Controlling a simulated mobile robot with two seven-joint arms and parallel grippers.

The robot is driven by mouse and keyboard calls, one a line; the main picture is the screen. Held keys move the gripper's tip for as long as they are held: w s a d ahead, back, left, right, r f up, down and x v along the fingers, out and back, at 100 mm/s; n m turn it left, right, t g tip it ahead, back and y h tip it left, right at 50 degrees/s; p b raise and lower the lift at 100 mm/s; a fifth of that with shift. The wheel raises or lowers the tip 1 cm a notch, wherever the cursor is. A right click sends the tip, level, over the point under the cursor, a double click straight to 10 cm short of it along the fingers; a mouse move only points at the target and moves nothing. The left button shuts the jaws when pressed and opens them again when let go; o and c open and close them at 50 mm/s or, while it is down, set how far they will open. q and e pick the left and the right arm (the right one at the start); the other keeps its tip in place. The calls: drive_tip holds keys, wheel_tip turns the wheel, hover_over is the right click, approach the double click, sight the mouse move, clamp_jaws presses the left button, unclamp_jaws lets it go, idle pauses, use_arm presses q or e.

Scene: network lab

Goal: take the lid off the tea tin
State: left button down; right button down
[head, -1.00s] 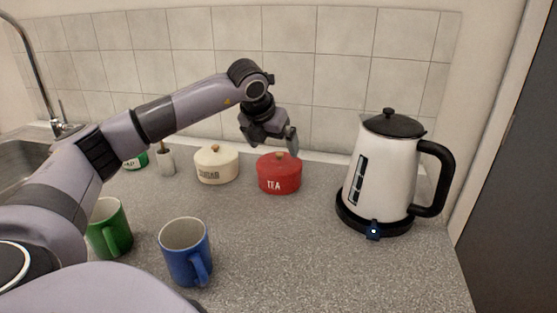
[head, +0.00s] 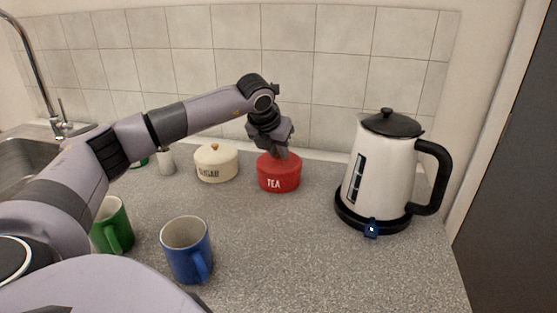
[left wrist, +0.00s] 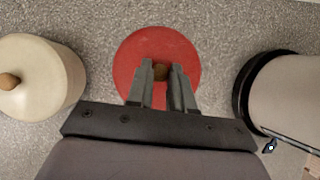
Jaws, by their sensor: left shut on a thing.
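The red tea tin (head: 279,180), marked TEA, stands upright on the grey counter near the back wall. Its red lid (left wrist: 183,48) with a round wooden knob (left wrist: 161,71) is on top. My left gripper (head: 281,152) points down over the tin. In the left wrist view, the fingers of my left gripper (left wrist: 161,74) are shut on the knob, one on each side. In the head view the gripper hides the knob. The lid appears seated on the tin. My right gripper is not in view.
The cream sugar tin (head: 216,164) stands just left of the tea tin. The kettle (head: 383,170) on its black base (head: 372,214) stands to the right. A blue mug (head: 186,249) and a green mug (head: 112,226) are at the front left. The front middle counter is clear.

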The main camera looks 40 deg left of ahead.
sight(277, 154)
use_arm(q)
drive_tip(key=shift+s+f, duration=0.15)
drive_tip(key=shift+f, duration=0.2)
wheel_tip(277, 154, up, 20)
drive_tip(key=shift+p, duration=0.35)
